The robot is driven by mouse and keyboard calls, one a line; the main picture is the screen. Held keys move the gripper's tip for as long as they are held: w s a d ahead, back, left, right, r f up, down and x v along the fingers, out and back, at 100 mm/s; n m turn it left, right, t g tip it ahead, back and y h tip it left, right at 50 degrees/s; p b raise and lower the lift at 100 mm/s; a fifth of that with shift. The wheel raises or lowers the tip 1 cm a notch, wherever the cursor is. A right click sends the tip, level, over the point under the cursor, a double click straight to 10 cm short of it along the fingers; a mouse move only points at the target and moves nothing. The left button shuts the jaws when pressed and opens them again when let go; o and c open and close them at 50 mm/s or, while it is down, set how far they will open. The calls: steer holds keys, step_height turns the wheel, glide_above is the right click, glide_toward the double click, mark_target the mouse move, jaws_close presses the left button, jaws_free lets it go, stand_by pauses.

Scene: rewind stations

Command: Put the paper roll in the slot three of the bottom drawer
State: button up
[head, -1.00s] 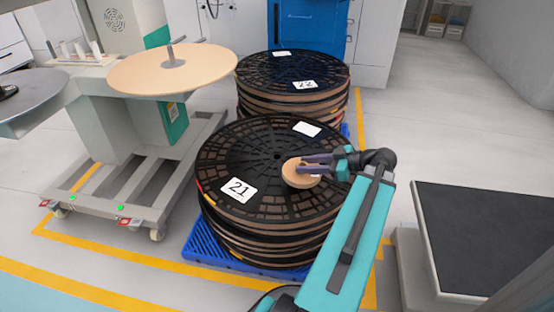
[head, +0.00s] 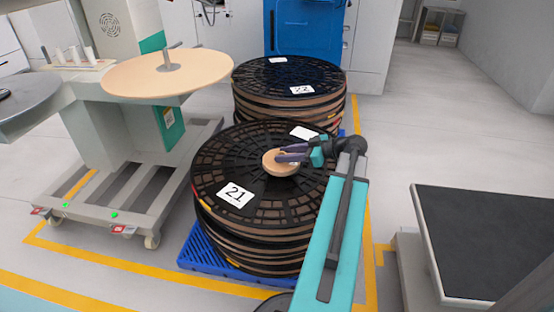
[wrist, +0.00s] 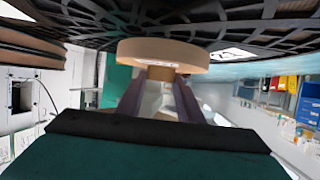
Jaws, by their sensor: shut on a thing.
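The paper roll, a small tan disc (head: 279,165), is in the head view over the top of the black reel stack labelled 21. My gripper (head: 288,154) reaches it from the right and is shut on it. In the wrist view the roll (wrist: 165,52) sits at the ends of my gripper's two dark fingers (wrist: 160,88), close to the black reel's face. I cannot tell whether the roll touches the reel. I cannot make out the bottom drawer or its slot three in either view.
The black reel stack (head: 225,165) stands on a blue pallet (head: 205,254). Reel stack 22 (head: 290,78) stands behind it, before a blue cabinet (head: 308,20). A grey machine with a tan disc (head: 170,73) is at left. A dark-topped table (head: 490,240) is at right.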

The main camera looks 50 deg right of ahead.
steer(key=w, duration=0.2)
steer(key=w+d+b, duration=0.1)
steer(key=w, duration=0.2)
steer(key=shift+w+d+f, duration=0.2)
steer(key=shift+f+b, duration=1.3)
steer(key=shift+f, duration=0.5)
steer(key=shift+f, duration=0.1)
steer(key=o, duration=1.2)
